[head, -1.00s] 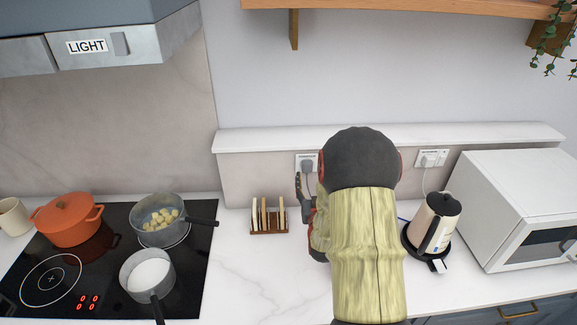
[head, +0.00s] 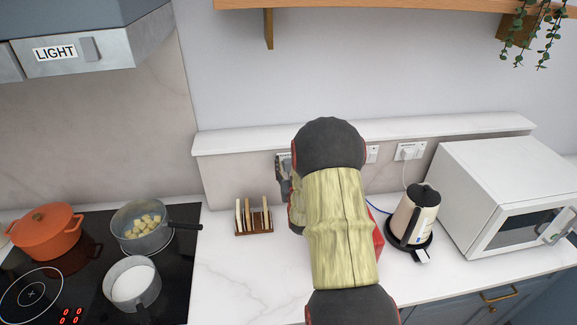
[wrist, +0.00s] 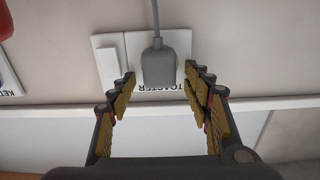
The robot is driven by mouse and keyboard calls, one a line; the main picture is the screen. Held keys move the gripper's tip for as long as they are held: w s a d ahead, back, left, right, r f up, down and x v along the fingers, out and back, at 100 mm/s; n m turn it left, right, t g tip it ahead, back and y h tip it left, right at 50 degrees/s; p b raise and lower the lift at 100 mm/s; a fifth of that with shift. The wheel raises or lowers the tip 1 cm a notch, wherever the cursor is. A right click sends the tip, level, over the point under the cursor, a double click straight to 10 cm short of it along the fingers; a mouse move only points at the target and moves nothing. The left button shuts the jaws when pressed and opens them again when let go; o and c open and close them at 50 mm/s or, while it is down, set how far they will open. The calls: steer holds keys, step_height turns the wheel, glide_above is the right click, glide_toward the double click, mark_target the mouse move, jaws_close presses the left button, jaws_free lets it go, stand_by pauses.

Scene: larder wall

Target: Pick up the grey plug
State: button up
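The grey plug (wrist: 159,66) sits in a white wall socket marked TOASTER (wrist: 112,60), its cable running up out of the wrist view. My gripper (wrist: 160,84) is open, its two fingers spread to either side of the plug's lower end, with gaps between them and the plug. In the head view my gripper (head: 284,175) shows only in part at the wall behind my arm. The plug cannot be made out there.
A toast rack (head: 254,218) stands left of my arm. The kettle (head: 413,217) and microwave (head: 505,200) stand to the right. Another socket (head: 410,151) is on the wall, below the ledge (head: 450,126). Pans (head: 142,226) stand on the hob at left.

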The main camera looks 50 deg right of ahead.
steer(key=shift+c, duration=1.2)
jaws_close()
steer(key=shift+r, duration=0.1)
steer(key=shift+s+a+r, duration=0.15)
steer(key=shift+r, duration=0.25)
step_height(320, 180, up, 6)
steer(key=v, duration=2.1)
steer(key=shift+s, duration=0.15)
steer(key=shift+s+a+r, duration=0.1)
steer(key=shift+s+a, duration=0.15)
steer(key=shift+a, duration=0.1)
